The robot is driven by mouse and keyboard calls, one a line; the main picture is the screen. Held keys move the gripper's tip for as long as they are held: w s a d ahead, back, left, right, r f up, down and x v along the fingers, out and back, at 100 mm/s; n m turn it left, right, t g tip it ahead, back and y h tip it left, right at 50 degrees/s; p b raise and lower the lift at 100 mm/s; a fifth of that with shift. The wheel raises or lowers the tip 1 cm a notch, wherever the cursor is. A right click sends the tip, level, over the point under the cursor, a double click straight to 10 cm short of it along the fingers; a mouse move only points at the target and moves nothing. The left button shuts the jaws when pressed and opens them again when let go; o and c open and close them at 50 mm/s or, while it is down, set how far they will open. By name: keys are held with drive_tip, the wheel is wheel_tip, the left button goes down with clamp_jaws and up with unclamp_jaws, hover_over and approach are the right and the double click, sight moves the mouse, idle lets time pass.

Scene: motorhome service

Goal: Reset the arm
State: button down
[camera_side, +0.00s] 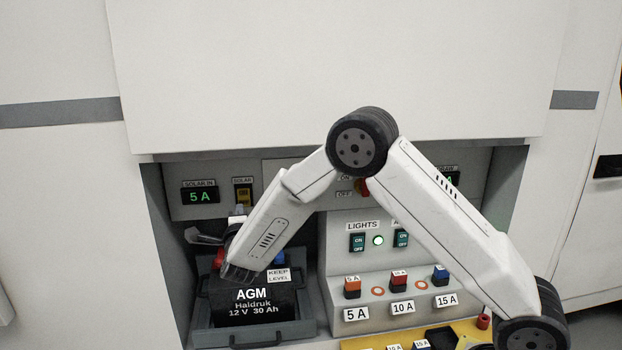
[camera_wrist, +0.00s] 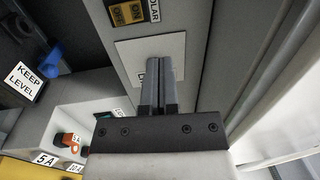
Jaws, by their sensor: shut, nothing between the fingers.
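My gripper (camera_wrist: 160,88) shows in the wrist view with its two grey fingers together and nothing between them. Its tips lie in front of a pale plate (camera_wrist: 135,50) on the cabinet panel; whether they touch it I cannot tell. In the side view my arm reaches in from the lower right, bends at a high elbow and slopes down left over the battery. The gripper is mostly hidden there behind my forearm.
A black AGM battery (camera_side: 250,307) sits in a grey tray (camera_side: 205,338). The solar switch (camera_side: 243,195), solar display (camera_side: 200,196), light switches (camera_side: 357,242) and fuse block (camera_side: 362,284) are close around my arm. A yellow tray (camera_side: 470,328) lies at the front. The white wall surrounds the bay.

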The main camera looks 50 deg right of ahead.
drive_tip(key=s+a+f+n+g+y, duration=0.1)
drive_tip(key=s+f+n+g+y, duration=0.2)
drive_tip(key=s+n, duration=0.6)
drive_tip(key=s+a+f+n+g+y, duration=0.1)
drive_tip(key=s+f+n+g+y, duration=0.2)
drive_tip(key=s+n+y, duration=0.3)
drive_tip(key=s+a+f+n+g+y, duration=0.1)
drive_tip(key=s+n+g+y, duration=0.3)
drive_tip(key=s+n, duration=0.7)
drive_tip(key=s+f+g, duration=0.1)
drive_tip(key=s, duration=0.2)
drive_tip(key=shift+s+a+f+n, duration=0.25)
drive_tip(key=shift+f+n, duration=0.05)
drive_tip(key=shift+f, duration=0.1)
